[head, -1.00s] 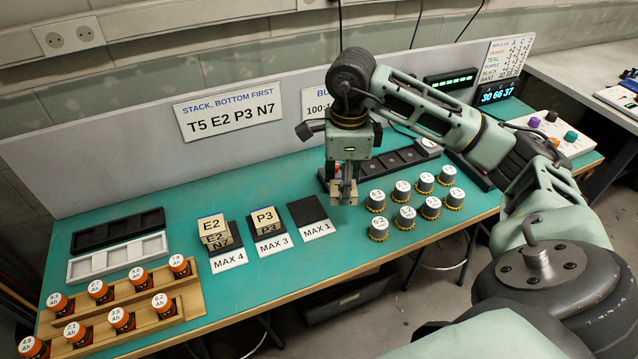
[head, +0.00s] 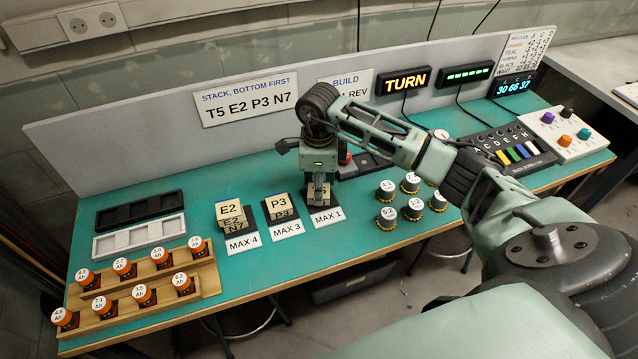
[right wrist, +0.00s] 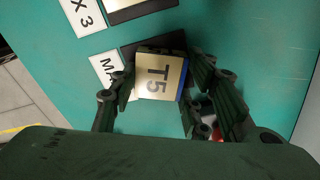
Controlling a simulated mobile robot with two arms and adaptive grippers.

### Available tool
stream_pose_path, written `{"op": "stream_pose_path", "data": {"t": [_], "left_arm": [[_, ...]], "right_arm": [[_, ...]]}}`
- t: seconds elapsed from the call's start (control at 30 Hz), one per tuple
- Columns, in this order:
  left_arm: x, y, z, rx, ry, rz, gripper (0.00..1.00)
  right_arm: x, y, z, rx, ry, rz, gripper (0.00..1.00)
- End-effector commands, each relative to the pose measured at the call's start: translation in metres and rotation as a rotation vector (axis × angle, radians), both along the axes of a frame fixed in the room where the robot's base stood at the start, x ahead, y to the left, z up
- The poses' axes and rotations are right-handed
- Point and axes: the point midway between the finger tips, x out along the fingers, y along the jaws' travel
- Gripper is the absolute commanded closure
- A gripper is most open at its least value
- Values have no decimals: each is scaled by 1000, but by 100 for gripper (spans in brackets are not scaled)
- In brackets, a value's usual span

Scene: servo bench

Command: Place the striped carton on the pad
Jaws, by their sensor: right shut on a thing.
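The T5 carton, tan with a blue stripe along one edge (right wrist: 160,77), is between the fingers of my right gripper (head: 319,192). The gripper is shut on it. In the head view the carton is at the black pad behind the MAX 1 card (head: 327,217), mostly covered by the fingers. In the right wrist view the dark pad (right wrist: 150,46) shows past the carton's edges. I cannot tell whether the carton touches the pad. My left gripper is not in view.
Orange jars (head: 102,305) fill a wooden rack. A TURN sign (head: 404,82) is lit.

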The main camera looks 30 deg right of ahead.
Motion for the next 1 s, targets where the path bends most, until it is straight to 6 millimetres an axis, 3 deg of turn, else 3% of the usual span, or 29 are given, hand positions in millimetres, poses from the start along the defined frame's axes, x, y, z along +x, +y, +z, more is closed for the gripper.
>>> {"op": "stream_pose_path", "data": {"t": [0.23, 0.27, 0.43, 0.77, 0.83, 1.0], "left_arm": [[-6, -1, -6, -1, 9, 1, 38], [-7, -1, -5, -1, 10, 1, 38], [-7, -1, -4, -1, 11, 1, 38], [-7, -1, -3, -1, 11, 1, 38], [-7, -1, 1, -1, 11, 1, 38], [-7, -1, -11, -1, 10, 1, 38]], "right_arm": [[0, 0, -5, -1, -1, 0, 88], [0, 0, -3, 1, -1, 0, 54], [0, 0, -3, 0, 0, 0, 40], [0, 0, -1, 0, 0, 0, 38], [0, 0, 3, 0, 0, 0, 38], [1, -1, 25, -1, -7, 0, 38]]}}
